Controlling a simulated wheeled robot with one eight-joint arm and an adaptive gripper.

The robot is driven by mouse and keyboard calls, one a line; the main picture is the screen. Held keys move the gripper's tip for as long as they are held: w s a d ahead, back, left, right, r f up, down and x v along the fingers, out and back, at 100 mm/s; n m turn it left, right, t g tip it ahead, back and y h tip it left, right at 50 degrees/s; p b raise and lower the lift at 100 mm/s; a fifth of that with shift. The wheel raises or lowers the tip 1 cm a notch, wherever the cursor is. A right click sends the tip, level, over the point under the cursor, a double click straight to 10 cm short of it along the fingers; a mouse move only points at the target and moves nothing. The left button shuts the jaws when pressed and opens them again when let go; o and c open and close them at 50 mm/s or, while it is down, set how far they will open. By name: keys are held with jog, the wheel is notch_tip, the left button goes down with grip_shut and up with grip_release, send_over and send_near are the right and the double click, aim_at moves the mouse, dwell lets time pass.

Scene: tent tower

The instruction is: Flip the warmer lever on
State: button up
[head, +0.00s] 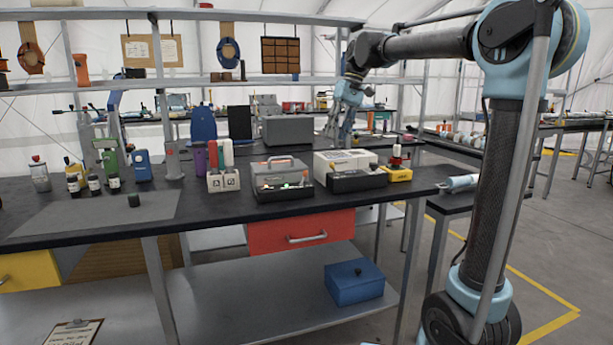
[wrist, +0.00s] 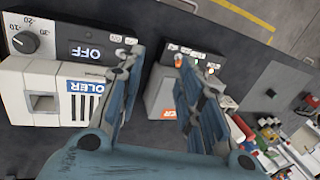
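In the wrist view a grey box (wrist: 159,92) with a small orange label lies beyond my gripper (wrist: 155,62), partly hidden by the right finger. It appears to be the grey box with a handle (head: 282,176) in the head view; its label is unreadable. A small orange tip (wrist: 178,61) shows beside the right fingertip; I cannot tell whether it is the lever or touches the finger. My gripper is open with nothing between its fingers. In the head view it hangs (head: 338,135) above or behind the white box.
The white box (wrist: 50,78), lettered "OLER", has a dark panel with "OFF" and a dial (wrist: 25,42). It stands beside the grey box in the head view (head: 345,160). Bottles and cups (wrist: 268,135) crowd the wrist view's right side. A yellow block (head: 398,174) stands right of the white box.

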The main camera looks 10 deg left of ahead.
jog(key=w+a+r+n, duration=0.1)
jog(key=w+a+r, duration=0.1)
jog(key=a, duration=0.3)
send_near(306, 173)
jog(key=shift+g, duration=0.3)
jog(key=x, duration=0.3)
jog(key=w+x, duration=0.1)
jog(key=x, duration=0.6)
jog(key=shift+w+a+f, duration=0.15)
jog(key=shift+w, duration=0.05)
